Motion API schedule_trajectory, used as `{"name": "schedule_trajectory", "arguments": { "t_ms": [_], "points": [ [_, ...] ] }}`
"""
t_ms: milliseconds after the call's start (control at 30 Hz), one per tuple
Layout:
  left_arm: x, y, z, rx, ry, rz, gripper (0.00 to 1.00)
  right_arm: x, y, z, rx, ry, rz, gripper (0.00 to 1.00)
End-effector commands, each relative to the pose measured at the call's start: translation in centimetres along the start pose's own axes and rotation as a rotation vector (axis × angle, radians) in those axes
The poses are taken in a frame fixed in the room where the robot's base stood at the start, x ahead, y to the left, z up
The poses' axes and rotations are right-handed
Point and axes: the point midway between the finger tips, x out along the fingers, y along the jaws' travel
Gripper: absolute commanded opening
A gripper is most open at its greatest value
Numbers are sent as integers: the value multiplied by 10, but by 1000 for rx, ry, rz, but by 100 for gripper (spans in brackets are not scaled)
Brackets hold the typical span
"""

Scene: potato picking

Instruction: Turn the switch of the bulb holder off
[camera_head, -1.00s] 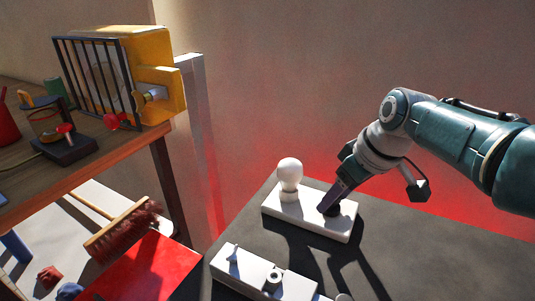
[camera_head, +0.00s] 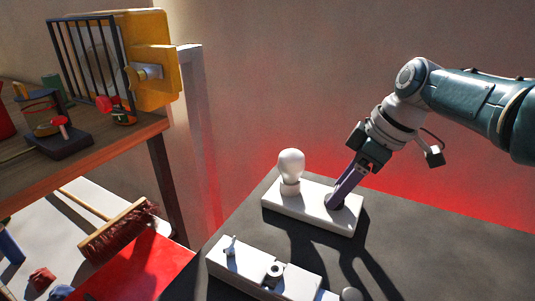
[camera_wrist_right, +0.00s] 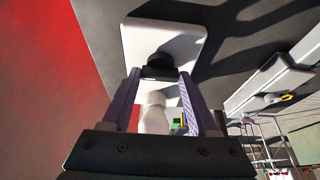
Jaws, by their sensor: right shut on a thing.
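The bulb holder (camera_head: 312,206) is a white block on the dark table, with a white bulb (camera_head: 291,165) upright at its left end. My right gripper (camera_head: 333,200) reaches down to the holder's right part from the upper right, its fingers slanted. In the right wrist view, its fingers close around the dark switch (camera_wrist_right: 160,68) on the white holder (camera_wrist_right: 183,44). The bulb (camera_wrist_right: 154,118) shows between the fingers there. The fingers hide part of the switch in the head view, so its setting cannot be told. My left gripper is not in view.
A second white block (camera_head: 250,272) with a small lever and a round socket lies in front on the dark table (camera_head: 420,255). The table's right part looks clear. At left, a wooden bench (camera_head: 90,161) carries a yellow barred box (camera_head: 155,60). A broom (camera_head: 118,230) lies below.

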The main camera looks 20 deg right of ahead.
Motion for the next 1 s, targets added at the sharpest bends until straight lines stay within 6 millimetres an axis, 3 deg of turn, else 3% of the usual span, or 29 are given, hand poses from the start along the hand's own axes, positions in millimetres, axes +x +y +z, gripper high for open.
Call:
{"name": "schedule_trajectory", "arguments": {
  "t_ms": [267,300,533,833,1000],
  "points": [
    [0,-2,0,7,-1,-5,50,1,0,1,-4,-3,1,4],
    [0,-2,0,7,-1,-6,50,1,0,1,-4,-3,1,64],
    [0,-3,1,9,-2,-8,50,0,0,0,-2,-2,1,90],
    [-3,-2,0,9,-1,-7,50,-4,0,0,-1,0,1,90],
    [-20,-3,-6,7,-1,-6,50,-29,0,-2,-2,-1,3,90]
  ]
}}
